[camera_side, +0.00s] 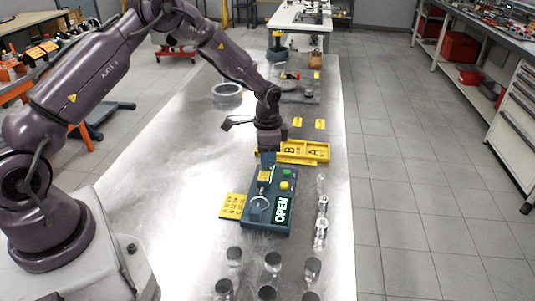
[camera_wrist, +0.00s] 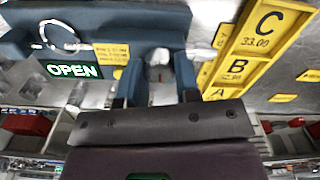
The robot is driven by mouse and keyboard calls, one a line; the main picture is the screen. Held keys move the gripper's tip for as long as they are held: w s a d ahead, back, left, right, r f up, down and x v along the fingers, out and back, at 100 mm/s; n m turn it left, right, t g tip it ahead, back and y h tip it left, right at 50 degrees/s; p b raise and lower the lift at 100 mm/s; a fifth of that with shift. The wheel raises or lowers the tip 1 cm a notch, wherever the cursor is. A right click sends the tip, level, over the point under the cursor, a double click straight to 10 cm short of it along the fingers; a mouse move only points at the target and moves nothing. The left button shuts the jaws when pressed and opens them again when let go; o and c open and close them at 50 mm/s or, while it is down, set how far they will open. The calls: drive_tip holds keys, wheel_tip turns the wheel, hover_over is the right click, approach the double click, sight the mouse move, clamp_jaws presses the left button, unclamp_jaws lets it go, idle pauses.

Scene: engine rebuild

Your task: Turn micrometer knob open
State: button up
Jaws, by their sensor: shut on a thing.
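The micrometer station is a blue-grey box (camera_side: 285,205) on the metal bench, with a lit OPEN sign (camera_side: 281,209) that also shows in the wrist view (camera_wrist: 73,70). The micrometer's round frame (camera_side: 259,208) lies at the box's near left; it also shows in the wrist view (camera_wrist: 42,37). My gripper (camera_side: 267,166) points down at the far end of the box. In the wrist view my gripper (camera_wrist: 159,75) has its two blue fingers around the pale micrometer knob (camera_wrist: 158,57) and is shut on it. The fingers partly hide the knob.
A yellow tray (camera_side: 318,160) marked A, B and C stands just behind the box. A yellow note plate (camera_side: 232,206) lies to its left. Pale metal parts (camera_side: 321,232) line its right side, and several dark-topped pistons (camera_side: 272,262) stand in front.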

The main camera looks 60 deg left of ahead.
drive_tip(key=m, duration=0.7)
drive_tip(key=shift+s, duration=0.1)
idle(0.5)
drive_tip(key=o, duration=0.9)
wheel_tip(320, 180, up, 13)
idle(0.3)
